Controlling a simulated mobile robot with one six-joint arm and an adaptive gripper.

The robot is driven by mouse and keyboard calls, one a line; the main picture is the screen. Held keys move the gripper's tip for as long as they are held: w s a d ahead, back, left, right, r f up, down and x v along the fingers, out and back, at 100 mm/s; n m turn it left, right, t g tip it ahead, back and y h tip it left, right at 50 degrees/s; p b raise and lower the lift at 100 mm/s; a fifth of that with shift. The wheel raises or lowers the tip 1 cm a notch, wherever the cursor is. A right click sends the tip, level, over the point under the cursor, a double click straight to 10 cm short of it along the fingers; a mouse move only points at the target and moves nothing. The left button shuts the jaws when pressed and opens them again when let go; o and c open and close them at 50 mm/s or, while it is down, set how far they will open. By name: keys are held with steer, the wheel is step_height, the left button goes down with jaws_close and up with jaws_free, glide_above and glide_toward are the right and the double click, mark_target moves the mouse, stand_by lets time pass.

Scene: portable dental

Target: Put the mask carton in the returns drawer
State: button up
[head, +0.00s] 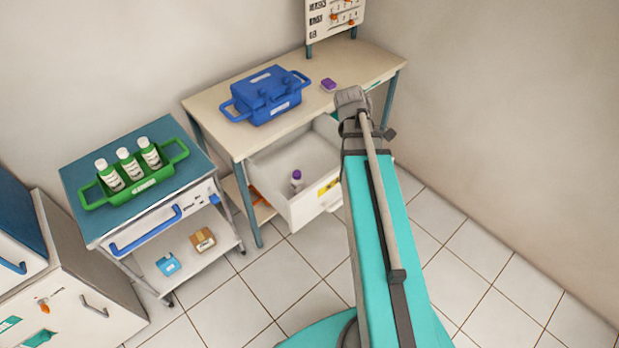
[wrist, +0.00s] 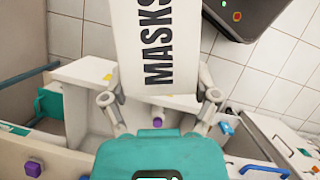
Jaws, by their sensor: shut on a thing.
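The mask carton (wrist: 155,45) is a white box with "MASKS" in black letters, upright in the wrist view. My gripper (wrist: 160,97) is shut on it, with one finger on each side. In the head view my arm hides the carton and the gripper. An open white drawer (head: 303,209) with a yellow label hangs under the beige desk; the label is too small to read, so I cannot confirm it is the returns drawer. A purple-capped bottle (head: 296,180) stands inside it. In the wrist view the drawer lies below and behind the carton, and the bottle cap (wrist: 157,122) shows.
The beige desk (head: 222,88) bears a blue case (head: 267,95) and a purple block (head: 328,85). A cart (head: 85,222) at left holds a green bottle carrier (head: 135,188), with small boxes on its lower shelf. Tiled floor right of my arm is clear.

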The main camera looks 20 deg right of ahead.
steer(key=shift+d, duration=0.1)
steer(key=shift+w+d+f, duration=0.15)
steer(key=shift+w+f, duration=0.05)
steer(key=shift+w, duration=0.35)
steer(key=w+f+n+t+h+b, duration=0.1)
steer(key=w+f+n+t+b, duration=0.15)
steer(key=w+n, duration=0.6)
steer(key=w+f+n+t+h+b, duration=0.15)
steer(key=w+f+n+b, duration=0.25)
steer(key=w, duration=1)
steer(key=w+a+f+n+t+y+b, duration=0.1)
steer(key=w+f+n+b, duration=0.1)
steer(key=f+b, duration=1.1)
steer(key=shift+w+f+b, duration=0.3)
steer(key=shift+w+b, duration=0.15)
steer(key=shift+w, duration=0.1)
step_height(320, 180, down, 6)
steer(key=b, duration=0.6)
steer(key=shift+f, duration=0.1)
steer(key=shift+f+b, duration=1.85)
steer(key=shift+b, duration=0.15)
